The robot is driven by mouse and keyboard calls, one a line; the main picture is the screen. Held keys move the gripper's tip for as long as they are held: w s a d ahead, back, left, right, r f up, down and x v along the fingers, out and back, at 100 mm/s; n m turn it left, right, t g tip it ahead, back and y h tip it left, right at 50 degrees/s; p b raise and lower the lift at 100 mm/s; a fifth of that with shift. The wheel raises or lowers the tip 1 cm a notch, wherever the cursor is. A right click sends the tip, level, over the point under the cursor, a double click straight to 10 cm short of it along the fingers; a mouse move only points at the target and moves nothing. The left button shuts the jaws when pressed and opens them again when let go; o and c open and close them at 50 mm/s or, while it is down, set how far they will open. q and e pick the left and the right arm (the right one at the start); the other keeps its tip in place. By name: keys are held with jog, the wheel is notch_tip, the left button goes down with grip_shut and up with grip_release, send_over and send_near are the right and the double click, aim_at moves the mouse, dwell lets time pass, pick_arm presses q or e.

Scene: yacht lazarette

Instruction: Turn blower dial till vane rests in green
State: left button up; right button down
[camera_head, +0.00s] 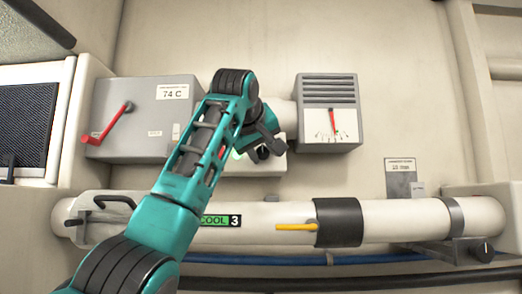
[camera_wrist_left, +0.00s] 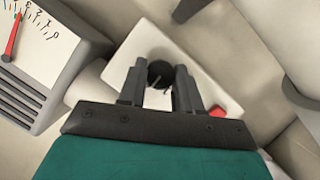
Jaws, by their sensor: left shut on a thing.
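The blower dial is a dark round knob (camera_wrist_left: 160,73) on a white plate (camera_wrist_left: 142,48) in the left wrist view. My left gripper (camera_wrist_left: 160,84) is shut on it, with one finger on each side. In the head view my left gripper (camera_head: 265,150) is at the white plate (camera_head: 270,167) and largely hides the knob. The vane gauge (camera_head: 328,88) is a grey slatted box to the right, with a red needle (camera_head: 334,121) pointing nearly straight up on a white scale. A small green mark seems to lie right of the needle. My right gripper is not in view.
A grey box (camera_head: 130,118) with a red lever and a "74 C" label is at the left. A small red piece (camera_wrist_left: 217,111) is beside the fingers.

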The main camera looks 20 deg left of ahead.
pick_arm(q)
jog(key=o, duration=1)
jog(key=shift+o, duration=0.2)
jog(key=b+v, duration=0.3)
jog(key=v, duration=1)
jog(key=shift+w, duration=0.1)
